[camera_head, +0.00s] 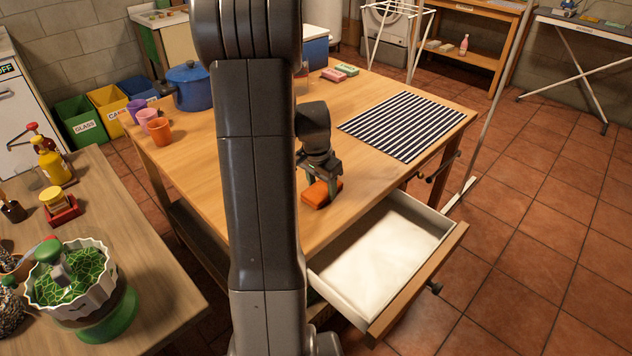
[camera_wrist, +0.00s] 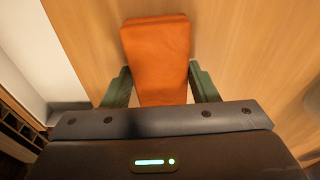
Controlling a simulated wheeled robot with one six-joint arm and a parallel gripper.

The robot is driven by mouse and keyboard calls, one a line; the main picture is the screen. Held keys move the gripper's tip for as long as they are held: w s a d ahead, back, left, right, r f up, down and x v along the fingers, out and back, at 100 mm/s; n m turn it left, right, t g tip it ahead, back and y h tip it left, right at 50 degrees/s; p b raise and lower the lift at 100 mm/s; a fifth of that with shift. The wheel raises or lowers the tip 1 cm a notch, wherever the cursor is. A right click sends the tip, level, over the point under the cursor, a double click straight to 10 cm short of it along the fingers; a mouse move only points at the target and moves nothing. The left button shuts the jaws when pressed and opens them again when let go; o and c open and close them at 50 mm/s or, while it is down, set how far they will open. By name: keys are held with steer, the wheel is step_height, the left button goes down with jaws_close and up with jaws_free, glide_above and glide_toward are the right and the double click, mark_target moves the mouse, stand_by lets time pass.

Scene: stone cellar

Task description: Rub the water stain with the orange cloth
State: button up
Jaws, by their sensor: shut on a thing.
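The orange cloth (camera_head: 316,196) is a folded pad at the near edge of the wooden table, just behind the open drawer. My gripper (camera_head: 322,182) is shut on it from above. In the wrist view the orange cloth (camera_wrist: 158,55) sits between the two green fingers of my gripper (camera_wrist: 160,88) and reaches out past them. The cloth is at or very near the tabletop; I cannot tell if it touches. I see no water stain in either view; my arm hides part of the table.
The wooden table (camera_head: 240,120) bears a striped mat (camera_head: 405,125) at right, a blue pot (camera_head: 190,88) and several cups (camera_head: 160,131) at left. An open, empty-looking drawer (camera_head: 375,255) juts out below the near edge. Bare wood lies between my gripper and the mat.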

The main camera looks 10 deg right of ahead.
steer(key=shift+s+d, duration=0.35)
steer(key=shift+s, duration=0.2)
steer(key=shift+r+p, duration=2.15)
steer(key=shift+r, duration=0.9)
steer(key=shift+r, duration=0.1)
step_height(320, 180, up, 3)
steer(key=shift+f+p, duration=0.1)
steer(key=shift+p, duration=0.95)
